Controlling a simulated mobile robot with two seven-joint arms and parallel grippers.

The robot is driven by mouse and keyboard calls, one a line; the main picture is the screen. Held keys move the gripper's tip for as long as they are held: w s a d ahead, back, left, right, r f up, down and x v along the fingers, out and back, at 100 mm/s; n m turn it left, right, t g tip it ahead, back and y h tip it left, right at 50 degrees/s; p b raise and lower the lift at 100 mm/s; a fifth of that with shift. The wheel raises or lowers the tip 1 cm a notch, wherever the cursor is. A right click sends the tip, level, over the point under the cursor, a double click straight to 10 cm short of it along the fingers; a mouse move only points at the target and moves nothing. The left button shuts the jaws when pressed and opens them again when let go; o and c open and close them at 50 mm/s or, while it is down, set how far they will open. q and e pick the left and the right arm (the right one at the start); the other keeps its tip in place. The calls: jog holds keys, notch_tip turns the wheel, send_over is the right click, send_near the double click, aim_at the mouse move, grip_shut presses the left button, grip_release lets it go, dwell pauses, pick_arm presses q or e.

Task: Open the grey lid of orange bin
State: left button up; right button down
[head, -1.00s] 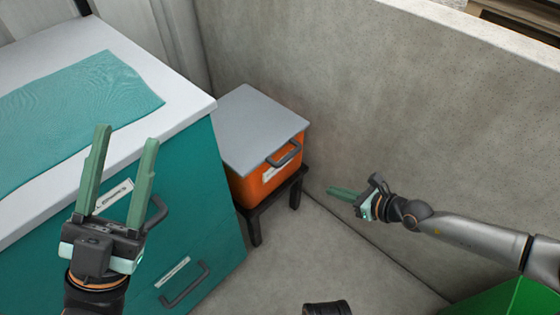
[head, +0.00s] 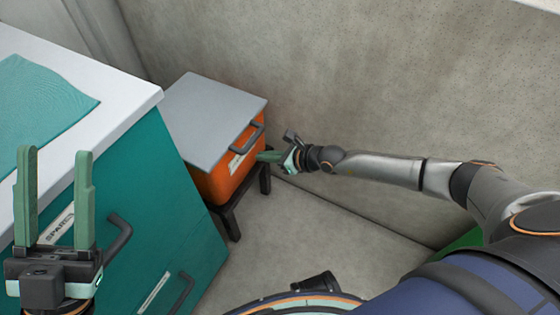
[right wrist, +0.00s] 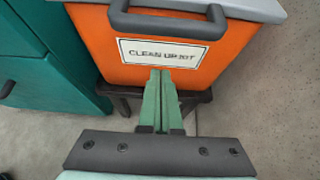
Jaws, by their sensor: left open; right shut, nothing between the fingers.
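The orange bin (head: 226,181) stands on a small dark stand beside the teal cabinet, with its flat grey lid (head: 213,112) lying closed on top. A dark handle (head: 246,137) is on its front; the handle also shows in the right wrist view (right wrist: 168,22) above a "CLEAN UP KIT" label (right wrist: 160,53). My right gripper (head: 266,157) is shut and empty, its fingertips close to the bin's front, below the handle. In the right wrist view its fingertips (right wrist: 160,74) overlap the label's lower edge; I cannot tell if they touch. My left gripper (head: 55,152) is open and empty in front of the teal cabinet.
The teal cabinet (head: 140,205) with a white top and dark handles stands left of the bin. A teal cloth (head: 40,105) lies on its top. The dark stand (head: 233,220) holds the bin. A concrete wall (head: 330,80) rises behind and to the right.

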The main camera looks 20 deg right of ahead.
jog(key=shift+w+a+r+p, duration=0.2)
jog(key=shift+r+p, duration=0.25)
jog(key=shift+r, duration=0.55)
jog(key=shift+w+a+r+p, duration=0.15)
jog(key=shift+r+p, duration=0.3)
jog(key=shift+r, duration=0.5)
jog(key=shift+d, duration=0.1)
jog(key=shift+r, duration=0.1)
